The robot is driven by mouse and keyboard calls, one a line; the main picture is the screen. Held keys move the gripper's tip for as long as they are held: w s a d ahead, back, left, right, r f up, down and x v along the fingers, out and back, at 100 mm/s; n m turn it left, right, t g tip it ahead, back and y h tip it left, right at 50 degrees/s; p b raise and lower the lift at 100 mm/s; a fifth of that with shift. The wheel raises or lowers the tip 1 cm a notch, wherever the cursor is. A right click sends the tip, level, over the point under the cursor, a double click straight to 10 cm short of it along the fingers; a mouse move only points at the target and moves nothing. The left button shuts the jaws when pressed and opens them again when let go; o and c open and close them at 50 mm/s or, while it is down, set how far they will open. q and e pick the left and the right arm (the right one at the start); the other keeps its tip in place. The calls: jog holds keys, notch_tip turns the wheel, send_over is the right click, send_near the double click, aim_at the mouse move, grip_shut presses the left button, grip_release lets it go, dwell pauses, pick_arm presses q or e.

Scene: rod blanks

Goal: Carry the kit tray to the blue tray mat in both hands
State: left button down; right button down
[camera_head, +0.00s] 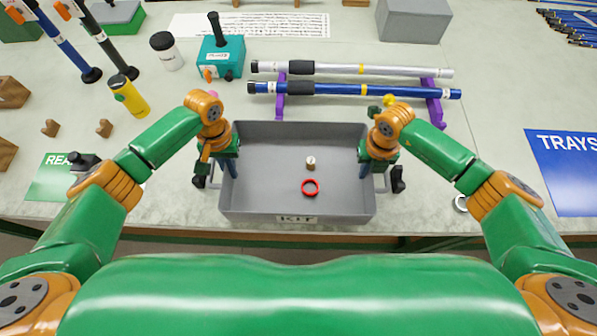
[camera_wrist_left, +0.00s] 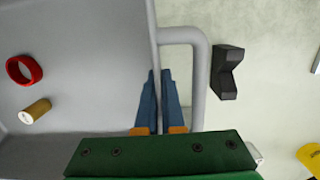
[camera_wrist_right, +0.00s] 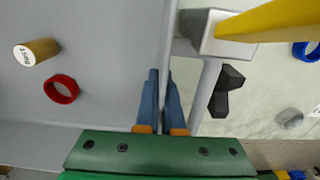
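The grey kit tray (camera_head: 290,205) is at the front middle of the table, its KIT label facing me. It holds a red ring (camera_head: 310,187) and a small tan cylinder with a white top (camera_head: 310,162). The blue tray mat (camera_head: 563,190), lettered TRAYS, lies at the right, partly out of frame. My left gripper (camera_wrist_left: 158,75) has its fingers closed on either side of the tray's left wall, beside the handle (camera_wrist_left: 200,75). My right gripper (camera_wrist_right: 161,75) is closed likewise on the right wall. I cannot tell whether the tray is raised.
Blue and silver rods (camera_head: 350,89) rest on purple supports behind the tray. A black bracket-like piece (camera_head: 398,180) lies outside the right handle, another (camera_head: 199,182) outside the left. The table is mostly clear there.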

pick_arm(q)
jog(key=shift+r, duration=0.1)
